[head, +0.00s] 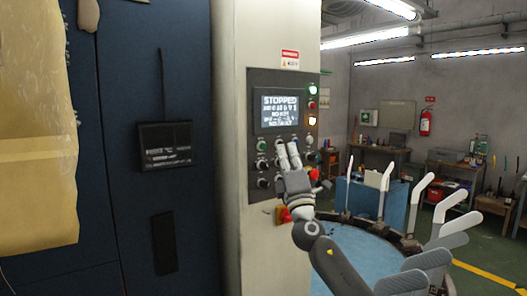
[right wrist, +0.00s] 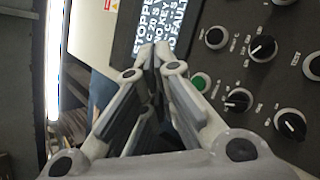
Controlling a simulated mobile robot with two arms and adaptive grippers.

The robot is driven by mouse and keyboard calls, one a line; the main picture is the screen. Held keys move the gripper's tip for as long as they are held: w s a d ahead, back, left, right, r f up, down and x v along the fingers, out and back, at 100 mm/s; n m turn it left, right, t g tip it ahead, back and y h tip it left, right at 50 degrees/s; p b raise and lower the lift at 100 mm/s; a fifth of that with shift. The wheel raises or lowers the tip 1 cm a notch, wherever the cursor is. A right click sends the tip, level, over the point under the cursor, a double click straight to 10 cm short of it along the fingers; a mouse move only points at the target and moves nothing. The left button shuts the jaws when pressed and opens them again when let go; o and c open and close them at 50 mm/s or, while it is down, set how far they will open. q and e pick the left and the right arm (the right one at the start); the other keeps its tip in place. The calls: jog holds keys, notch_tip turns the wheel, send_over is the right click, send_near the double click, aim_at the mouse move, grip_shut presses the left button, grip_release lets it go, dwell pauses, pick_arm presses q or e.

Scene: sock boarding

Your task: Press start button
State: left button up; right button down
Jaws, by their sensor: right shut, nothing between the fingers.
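The control panel (head: 255,128) is on a pale machine column and carries a screen (head: 280,107) whose top line reads STOPPED. Several knobs and buttons sit below the screen. A green button (head: 262,145) is at the left of the knob rows; a green button (right wrist: 200,83) also shows in the right wrist view, just right of the fingers. My right gripper (head: 287,145) is shut and empty in front of the panel, below the screen, its fingertips (right wrist: 154,50) pointing at the panel. Whether they touch it I cannot tell. The fingers hide part of the controls. My left gripper is not in view.
A red emergency button (head: 314,175) is right of my right gripper, and a red and yellow switch (head: 283,214) is below it. Lit green (head: 313,90) and amber lamps are right of the screen. A round blue table with upright boards stands at right.

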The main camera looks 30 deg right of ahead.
aim_at(263, 147)
jog(key=shift+y, duration=0.3)
jog(key=w+b, duration=0.2)
jog(key=w, duration=0.1)
jog(key=w+b, duration=0.1)
jog(key=w, duration=0.1)
jog(key=shift+a, duration=0.25)
jog(key=shift+f, duration=0.1)
dwell(0.9)
jog(key=shift+w+b, duration=0.4)
jog(key=shift+b, duration=0.35)
